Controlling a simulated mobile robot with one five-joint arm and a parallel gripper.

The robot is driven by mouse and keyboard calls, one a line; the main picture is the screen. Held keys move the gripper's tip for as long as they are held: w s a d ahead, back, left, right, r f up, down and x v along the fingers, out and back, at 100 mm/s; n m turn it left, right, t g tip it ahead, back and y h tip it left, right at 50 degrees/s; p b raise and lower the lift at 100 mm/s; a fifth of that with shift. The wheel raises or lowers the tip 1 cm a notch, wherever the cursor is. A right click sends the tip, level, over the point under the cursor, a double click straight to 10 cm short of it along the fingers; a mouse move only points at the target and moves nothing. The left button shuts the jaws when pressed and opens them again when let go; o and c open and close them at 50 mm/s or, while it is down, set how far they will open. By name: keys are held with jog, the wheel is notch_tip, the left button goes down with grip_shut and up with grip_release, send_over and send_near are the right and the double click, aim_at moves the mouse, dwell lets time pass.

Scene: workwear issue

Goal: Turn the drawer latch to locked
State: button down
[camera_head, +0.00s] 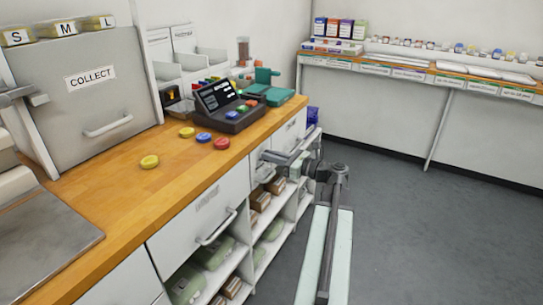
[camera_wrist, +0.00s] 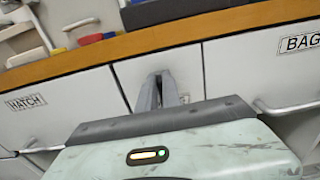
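My gripper (camera_wrist: 161,78) reaches to the white cabinet front just below the wooden counter edge. In the wrist view its two grey fingers lean close together at the tips, in front of a narrow white panel (camera_wrist: 130,72) between the HATCH front and the BAG front. I cannot tell whether anything is between the tips. A small pale fitting shows just right of the fingers, partly hidden; I cannot tell if it is the drawer latch. In the head view my gripper (camera_head: 268,157) is at the cabinet front, beyond the nearer drawer (camera_head: 200,205). No latch is clearly visible there.
The wooden counter (camera_head: 115,215) holds a dark terminal (camera_head: 225,108) and yellow, blue and red discs. A bar handle (camera_head: 217,230) sticks out from the near drawer. Open shelves below hold brown boxes and green bundles. Grey floor (camera_head: 410,210) is clear to the right.

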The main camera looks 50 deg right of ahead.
jog(key=shift+w+d, duration=0.1)
jog(key=shift+d, duration=0.05)
jog(key=n, duration=0.3)
jog(key=shift+a, duration=0.3)
jog(key=n, duration=0.5)
jog(key=shift+s+a+f+n, duration=0.2)
jog(key=shift+a+n, duration=0.05)
jog(key=shift+n, duration=0.05)
jog(key=n, duration=0.4)
jog(key=shift+a+f+b, duration=0.1)
jog(key=shift+f+b, duration=0.1)
jog(key=shift+b, duration=0.2)
jog(key=n, duration=0.5)
jog(key=shift+f, duration=0.25)
